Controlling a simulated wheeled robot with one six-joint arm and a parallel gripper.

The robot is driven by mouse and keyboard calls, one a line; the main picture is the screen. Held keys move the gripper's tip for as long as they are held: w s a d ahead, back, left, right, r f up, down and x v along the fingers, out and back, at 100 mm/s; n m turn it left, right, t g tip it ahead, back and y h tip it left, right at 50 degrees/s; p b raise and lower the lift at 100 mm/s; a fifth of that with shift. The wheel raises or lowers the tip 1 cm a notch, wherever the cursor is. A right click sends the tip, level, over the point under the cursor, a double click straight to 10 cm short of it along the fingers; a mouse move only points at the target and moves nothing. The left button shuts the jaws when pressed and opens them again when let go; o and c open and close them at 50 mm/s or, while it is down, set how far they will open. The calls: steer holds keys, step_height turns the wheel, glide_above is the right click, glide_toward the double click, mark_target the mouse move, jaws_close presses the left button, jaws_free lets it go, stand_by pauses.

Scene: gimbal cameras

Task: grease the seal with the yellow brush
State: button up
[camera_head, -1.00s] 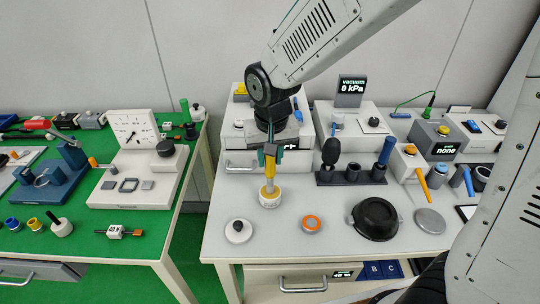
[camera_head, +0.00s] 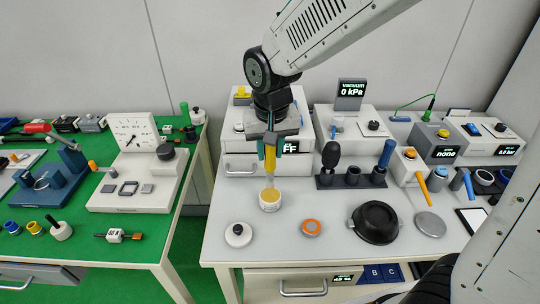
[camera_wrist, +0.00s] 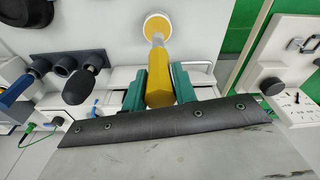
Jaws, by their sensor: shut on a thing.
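My gripper (camera_head: 270,148) is shut on the yellow brush (camera_head: 270,160), which points straight down. In the wrist view the green fingers (camera_wrist: 160,85) clasp its yellow handle (camera_wrist: 158,92). The brush tip is just above or at the mouth of a small white jar (camera_head: 270,205) with yellow content; I cannot tell if they touch. The jar also shows in the wrist view (camera_wrist: 158,22). A grey disc with an orange ring (camera_head: 311,227), possibly the seal, lies on the table right of the jar.
A white lid with a black knob (camera_head: 239,234) lies front left. A black round pot (camera_head: 377,222) and a grey disc (camera_head: 430,223) lie to the right. A dark tool rack (camera_head: 351,180) and white boxes (camera_head: 253,165) stand behind. Bare tabletop lies around the jar.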

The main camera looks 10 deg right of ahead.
steer(key=shift+r, duration=1.8)
